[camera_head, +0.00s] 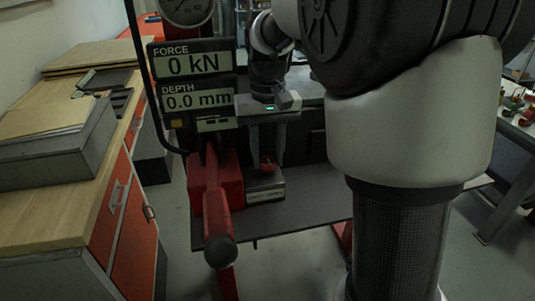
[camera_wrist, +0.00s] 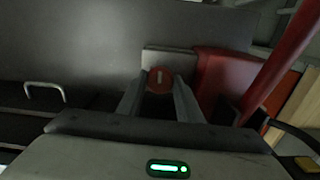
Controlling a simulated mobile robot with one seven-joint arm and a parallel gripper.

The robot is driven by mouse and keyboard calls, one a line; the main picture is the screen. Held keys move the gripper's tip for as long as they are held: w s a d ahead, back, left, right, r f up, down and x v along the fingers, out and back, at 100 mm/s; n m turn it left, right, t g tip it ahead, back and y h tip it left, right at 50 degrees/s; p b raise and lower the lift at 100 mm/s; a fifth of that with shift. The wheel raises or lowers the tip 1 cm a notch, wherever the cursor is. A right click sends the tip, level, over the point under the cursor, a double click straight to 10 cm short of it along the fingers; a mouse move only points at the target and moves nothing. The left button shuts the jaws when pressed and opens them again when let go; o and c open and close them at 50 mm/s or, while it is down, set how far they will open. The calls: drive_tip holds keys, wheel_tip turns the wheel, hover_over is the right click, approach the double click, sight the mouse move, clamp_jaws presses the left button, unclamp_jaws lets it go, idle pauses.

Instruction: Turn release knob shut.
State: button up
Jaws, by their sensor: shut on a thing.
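The release knob (camera_wrist: 160,79) is a small round red knob with a short pale mark, upright in the wrist view. It sits at the front of a grey block (camera_wrist: 168,58), beside a red body (camera_wrist: 222,80). My gripper (camera_wrist: 160,86) has one finger on each side of the knob and is shut on it. In the head view my gripper (camera_head: 266,158) points down at the knob (camera_head: 268,167), which shows as a small dark red spot between the fingers. The finger contact is partly hidden there.
A long red lever (camera_head: 215,195) with a dark round end stands left of my gripper. Displays (camera_head: 193,64) read 0 kN and 0.0 mm, beneath a gauge (camera_head: 187,8). A wooden-topped cabinet (camera_head: 75,195) is at left; a bench (camera_head: 520,130) is at right.

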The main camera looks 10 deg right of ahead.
sight(268, 159)
drive_tip(key=shift+r+m+p, duration=0.15)
drive_tip(key=shift+m+p, duration=0.15)
drive_tip(key=shift+m, duration=0.4)
drive_tip(key=o, duration=1)
drive_tip(key=shift+o, duration=0.2)
wheel_tip(268, 159, up, 17)
drive_tip(key=p, duration=0.3)
drive_tip(key=shift+r, duration=0.1)
